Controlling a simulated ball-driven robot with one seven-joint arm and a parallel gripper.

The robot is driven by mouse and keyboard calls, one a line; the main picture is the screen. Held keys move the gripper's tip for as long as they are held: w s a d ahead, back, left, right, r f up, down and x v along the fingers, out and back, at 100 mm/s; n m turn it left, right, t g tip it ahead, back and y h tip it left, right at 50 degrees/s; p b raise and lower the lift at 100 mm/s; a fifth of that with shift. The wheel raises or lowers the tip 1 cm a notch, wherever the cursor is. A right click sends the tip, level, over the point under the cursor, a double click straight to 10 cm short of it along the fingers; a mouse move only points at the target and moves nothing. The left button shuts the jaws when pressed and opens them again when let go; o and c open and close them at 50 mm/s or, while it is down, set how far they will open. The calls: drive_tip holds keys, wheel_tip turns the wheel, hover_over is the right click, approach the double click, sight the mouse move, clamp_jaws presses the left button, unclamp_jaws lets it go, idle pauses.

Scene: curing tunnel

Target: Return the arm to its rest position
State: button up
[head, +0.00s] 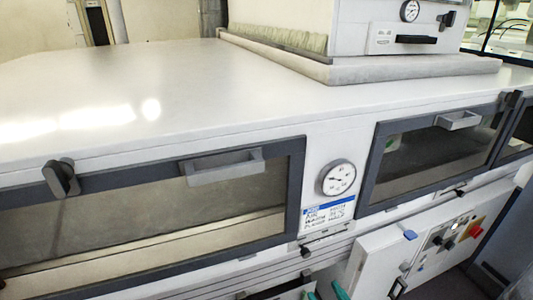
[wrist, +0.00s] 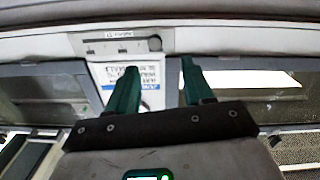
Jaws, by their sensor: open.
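My gripper (wrist: 159,64) shows in the wrist view with its two green fingers spread apart and nothing between them. In the head view only green tips of my gripper (head: 325,292) show at the bottom edge, below the tunnel's front; the rest of the arm is out of the picture. The fingers point toward the white panel between two dark-framed windows. A printed label (head: 328,215) with a blue strip is on that panel; it also shows behind the fingers in the wrist view (wrist: 125,74). I cannot tell the exact gap between fingertips and panel.
Handles stick out from the left window (head: 222,166) and right window (head: 458,121). A round gauge (head: 336,179) sits between them. A control box (head: 425,255) with knobs juts out at lower right.

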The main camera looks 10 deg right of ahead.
drive_tip(key=s+d+f+g+h, duration=0.1)
drive_tip(key=s+d+f+g, duration=0.2)
drive_tip(key=s+f+g, duration=0.7)
drive_tip(key=s+d+m+g+h, duration=0.1)
drive_tip(key=s+d+m+g, duration=0.1)
drive_tip(key=s, duration=0.6)
drive_tip(key=s+d+m+g+h, duration=0.2)
drive_tip(key=s+d+g, duration=0.2)
drive_tip(key=s, duration=0.4)
drive_tip(key=shift+d+f+m, duration=0.2)
drive_tip(key=shift+d+m, duration=0.2)
